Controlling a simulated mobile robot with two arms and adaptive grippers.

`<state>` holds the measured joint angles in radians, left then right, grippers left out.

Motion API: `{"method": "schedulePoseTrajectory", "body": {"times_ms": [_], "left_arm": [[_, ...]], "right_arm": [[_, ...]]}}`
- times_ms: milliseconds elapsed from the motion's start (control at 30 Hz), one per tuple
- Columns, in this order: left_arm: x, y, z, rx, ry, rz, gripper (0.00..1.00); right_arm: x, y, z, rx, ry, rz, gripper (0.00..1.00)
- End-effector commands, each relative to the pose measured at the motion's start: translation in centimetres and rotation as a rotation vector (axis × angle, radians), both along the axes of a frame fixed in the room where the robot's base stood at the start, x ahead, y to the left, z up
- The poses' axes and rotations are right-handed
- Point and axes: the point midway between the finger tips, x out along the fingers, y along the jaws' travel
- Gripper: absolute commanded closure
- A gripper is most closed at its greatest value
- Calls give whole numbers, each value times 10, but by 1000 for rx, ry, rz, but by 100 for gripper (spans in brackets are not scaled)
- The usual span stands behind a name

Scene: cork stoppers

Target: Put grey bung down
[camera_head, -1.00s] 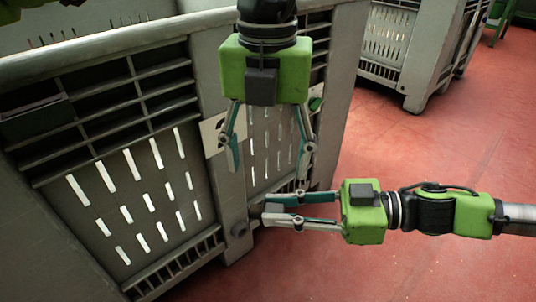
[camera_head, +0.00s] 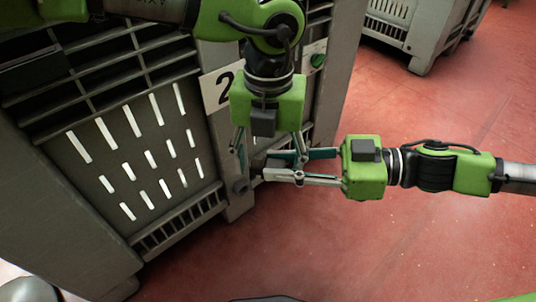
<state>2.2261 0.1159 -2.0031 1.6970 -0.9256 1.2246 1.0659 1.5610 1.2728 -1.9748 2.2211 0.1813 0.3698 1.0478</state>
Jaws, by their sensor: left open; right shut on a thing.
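My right gripper (camera_head: 268,168) reaches in from the right, low beside the front corner of the grey crate (camera_head: 232,150). It is shut on the grey bung (camera_head: 258,169), which shows only as a small grey patch at the fingertips; the fingers hide most of it. My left gripper (camera_head: 268,152) hangs down from above with its fingers spread open. In the picture its fingers straddle the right gripper's fingertips and the bung; I cannot tell whether they touch.
A white plate with a black "2" (camera_head: 219,88) is on the crate, partly behind my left gripper. Another grey crate (camera_head: 408,38) stands at the back right. The red floor at right is open.

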Motion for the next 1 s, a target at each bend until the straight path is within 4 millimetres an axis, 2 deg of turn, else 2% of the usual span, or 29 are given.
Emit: {"method": "schedulePoseTrajectory", "body": {"times_ms": [133, 300, 367, 400, 467, 833, 1000], "left_arm": [[0, 0, 0, 0, 0, 0, 38], [0, 0, 0, 1, 0, 0, 79], [0, 0, 0, 1, 0, 0, 79], [0, 0, 0, 1, 0, 0, 79], [0, 0, 0, 1, 0, 0, 79], [0, 0, 1, 0, 0, 0, 80], [0, 0, 1, 0, 0, 0, 80]], "right_arm": [[0, 0, 0, 0, 0, 0, 100], [0, 0, 0, 0, 0, 0, 100], [0, 0, 0, 0, 0, 0, 100], [0, 0, 0, 0, 0, 0, 75], [0, 0, 0, 0, 0, 0, 60], [0, -2, 0, 0, -1, -1, 60], [-2, -18, 4, 1, -4, -5, 60]]}}
